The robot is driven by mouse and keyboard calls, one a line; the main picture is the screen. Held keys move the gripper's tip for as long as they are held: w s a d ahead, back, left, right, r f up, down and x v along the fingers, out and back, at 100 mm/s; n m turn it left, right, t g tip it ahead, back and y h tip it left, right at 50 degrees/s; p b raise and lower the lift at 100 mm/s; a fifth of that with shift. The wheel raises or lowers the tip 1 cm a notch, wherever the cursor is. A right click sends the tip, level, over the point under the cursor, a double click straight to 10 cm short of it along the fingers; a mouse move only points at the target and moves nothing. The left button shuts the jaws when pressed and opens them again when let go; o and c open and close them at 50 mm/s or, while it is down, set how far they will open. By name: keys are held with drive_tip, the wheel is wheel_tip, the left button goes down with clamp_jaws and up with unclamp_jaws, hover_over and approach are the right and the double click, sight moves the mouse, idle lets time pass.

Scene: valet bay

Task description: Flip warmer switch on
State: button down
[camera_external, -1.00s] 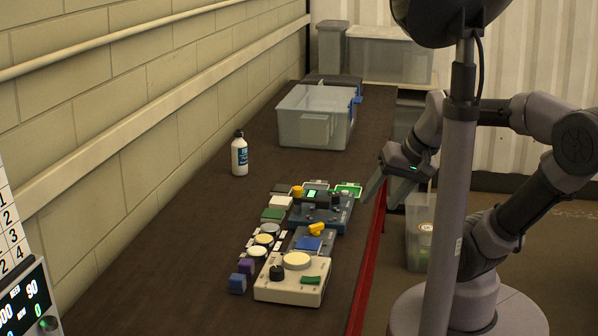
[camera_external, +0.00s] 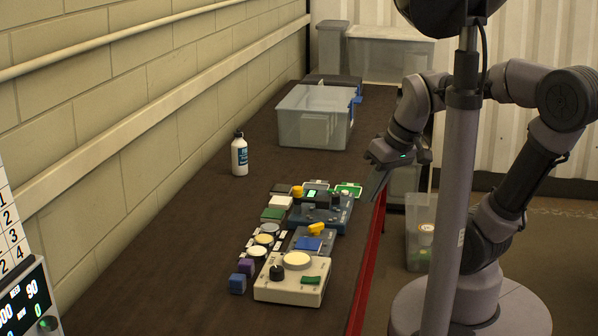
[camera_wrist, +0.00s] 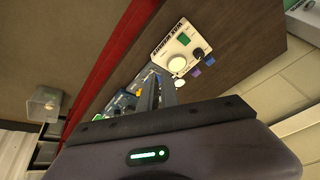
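The cream warmer box (camera_external: 290,279) stands on the near part of the dark bench, with a black knob, a pale round top and a green rocker switch (camera_external: 311,280). In the wrist view the warmer (camera_wrist: 180,48) shows lettering that reads like "WAX WARMER", and its green switch (camera_wrist: 183,39) is unobstructed. I cannot tell which way the switch is set. My gripper (camera_external: 371,190) is above the bench's right edge, beyond and to the right of the warmer, fingers downward and clear of it. Its fingers (camera_wrist: 156,94) look close together in the wrist view; any gap is unclear.
A blue device (camera_external: 321,211), a grey unit with a yellow part (camera_external: 316,229) and several small pots and blocks crowd beside the warmer. A white bottle (camera_external: 239,155) and a clear bin (camera_external: 314,116) stand farther back. The bench's near left is bare.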

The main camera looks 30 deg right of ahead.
drive_tip(key=w+a+r+n+g+p, duration=0.1)
drive_tip(key=w+a+n+g+p, duration=0.3)
drive_tip(key=n, duration=0.7)
drive_tip(key=n+g+h+p, duration=0.1)
drive_tip(key=n+h+p, duration=0.2)
drive_tip(key=n, duration=1.1)
hover_over(318, 278)
drive_tip(key=w+a, duration=0.2)
drive_tip(key=f, duration=0.4)
drive_tip(key=shift+s+d+f, duration=0.1)
drive_tip(key=shift+s+f, duration=0.1)
drive_tip(key=shift+s, duration=0.05)
drive_tip(key=f+b, duration=0.2)
drive_tip(key=f, duration=0.2)
drive_tip(key=f+b, duration=0.2)
drive_tip(key=f, duration=0.3)
drive_tip(key=s+d+f+b, duration=0.1)
drive_tip(key=f+b, duration=0.1)
drive_tip(key=f, duration=0.2)
drive_tip(key=shift+s+d+f, duration=0.1)
drive_tip(key=shift+f, duration=0.35)
drive_tip(key=shift+s+d+f, duration=0.1)
drive_tip(key=shift+f, duration=0.1)
